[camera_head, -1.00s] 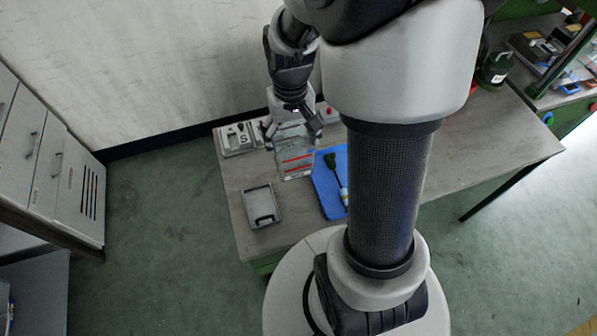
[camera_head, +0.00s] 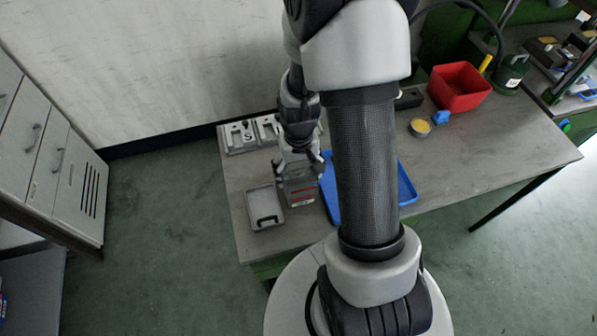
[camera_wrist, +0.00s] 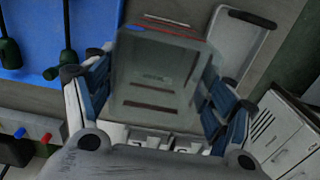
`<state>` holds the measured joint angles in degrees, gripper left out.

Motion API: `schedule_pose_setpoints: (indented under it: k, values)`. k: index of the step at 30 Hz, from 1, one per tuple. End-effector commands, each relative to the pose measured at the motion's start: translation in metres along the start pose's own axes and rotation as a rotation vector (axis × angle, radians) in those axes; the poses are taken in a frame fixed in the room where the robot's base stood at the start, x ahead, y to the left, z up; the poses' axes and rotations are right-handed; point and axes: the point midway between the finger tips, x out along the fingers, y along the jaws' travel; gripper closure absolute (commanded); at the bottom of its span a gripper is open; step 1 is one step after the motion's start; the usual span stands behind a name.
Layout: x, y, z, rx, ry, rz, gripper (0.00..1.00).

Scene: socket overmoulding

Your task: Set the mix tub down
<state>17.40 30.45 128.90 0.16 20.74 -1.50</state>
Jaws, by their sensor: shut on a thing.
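The mix tub (camera_head: 301,191) is a clear, see-through box with red lines on its side. It hangs upright between the fingers of my gripper (camera_head: 300,168), low over the table between the grey tray and the blue mat. I cannot tell whether its base touches the table. In the wrist view the tub (camera_wrist: 160,75) fills the space between the two fingers of my gripper (camera_wrist: 155,95), which is shut on it.
A grey tray (camera_head: 255,200) lies just left of the tub. A blue mat (camera_head: 407,188) lies to the right, partly behind my arm; dark-handled tools (camera_wrist: 66,62) lie on it. Grey mould blocks (camera_head: 237,138) stand behind. A red bin (camera_head: 460,88) and yellow-topped tin (camera_head: 420,128) are farther right.

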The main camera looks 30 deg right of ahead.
Motion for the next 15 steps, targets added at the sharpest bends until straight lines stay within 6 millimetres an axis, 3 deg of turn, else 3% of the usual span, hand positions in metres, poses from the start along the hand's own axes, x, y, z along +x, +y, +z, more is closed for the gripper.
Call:
schedule_pose_setpoints:
  k: [9, 10, 15]
  values:
    - [0.0029, 0.0000, -0.0006, 0.000, 0.002, 0.000, 0.61]
    - [0.0018, 0.0000, -0.0005, 0.000, 0.002, 0.000, 0.22]
    - [0.0012, 0.0000, -0.0006, 0.000, 0.002, 0.000, 0.11]
